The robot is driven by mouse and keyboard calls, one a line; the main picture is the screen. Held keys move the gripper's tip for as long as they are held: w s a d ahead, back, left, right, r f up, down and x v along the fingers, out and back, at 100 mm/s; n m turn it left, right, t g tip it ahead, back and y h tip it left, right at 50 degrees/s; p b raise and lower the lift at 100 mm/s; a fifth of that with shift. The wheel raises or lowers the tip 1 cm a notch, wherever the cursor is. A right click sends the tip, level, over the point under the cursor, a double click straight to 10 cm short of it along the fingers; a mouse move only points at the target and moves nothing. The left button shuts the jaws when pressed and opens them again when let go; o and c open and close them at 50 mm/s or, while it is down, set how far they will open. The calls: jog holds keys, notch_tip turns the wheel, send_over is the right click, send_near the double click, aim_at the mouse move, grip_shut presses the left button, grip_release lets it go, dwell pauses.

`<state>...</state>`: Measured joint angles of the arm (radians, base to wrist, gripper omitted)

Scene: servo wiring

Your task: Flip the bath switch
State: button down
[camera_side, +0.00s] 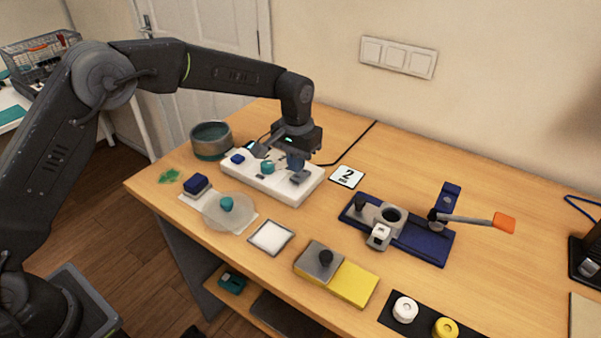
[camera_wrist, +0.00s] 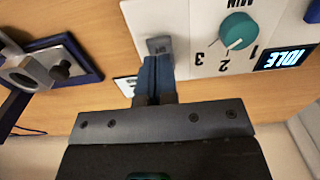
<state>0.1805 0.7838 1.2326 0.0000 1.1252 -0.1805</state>
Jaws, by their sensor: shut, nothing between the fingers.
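The bath control box (camera_side: 256,181) is white and stands near the back left of the table, with a teal knob (camera_side: 267,167) on top. In the wrist view the knob (camera_wrist: 237,30) sits among the marks MIN, 1, 2 and 3, beside a display (camera_wrist: 285,58) reading IDLE. A small grey switch (camera_wrist: 159,45) is near the box's edge; it also shows in the side view (camera_side: 300,177). My gripper (camera_wrist: 156,62) is shut and empty, its blue fingertips right at the switch. I cannot tell whether they touch it. The fingertips partly hide the switch's base.
A metal pot (camera_side: 211,140) stands behind the box to the left. A card marked 2 (camera_side: 347,177) lies to the right. A blue fixture with a lever (camera_side: 410,232) is further right. A round translucent disc (camera_side: 228,213) with a teal knob is in front.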

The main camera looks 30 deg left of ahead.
aim_at(297, 177)
jog(key=shift+f, duration=1.4)
dwell(0.8)
jog(key=shift+r, duration=3.55)
jog(key=s+a+r+t, duration=0.1)
jog(key=s+a+r, duration=0.2)
jog(key=s+r, duration=0.4)
jog(key=s+a+r+t, duration=0.2)
jog(key=s+a+r, duration=0.1)
jog(key=s+r, duration=0.35)
jog(key=s+a+f+t, duration=0.1)
jog(key=s+a, duration=0.1)
jog(key=s, duration=0.7)
jog(key=s+a+f+t, duration=0.1)
jog(key=s, duration=0.9)
jog(key=shift+a+f+t, duration=0.3)
jog(key=shift+a+f, duration=0.05)
jog(key=shift+f, duration=0.05)
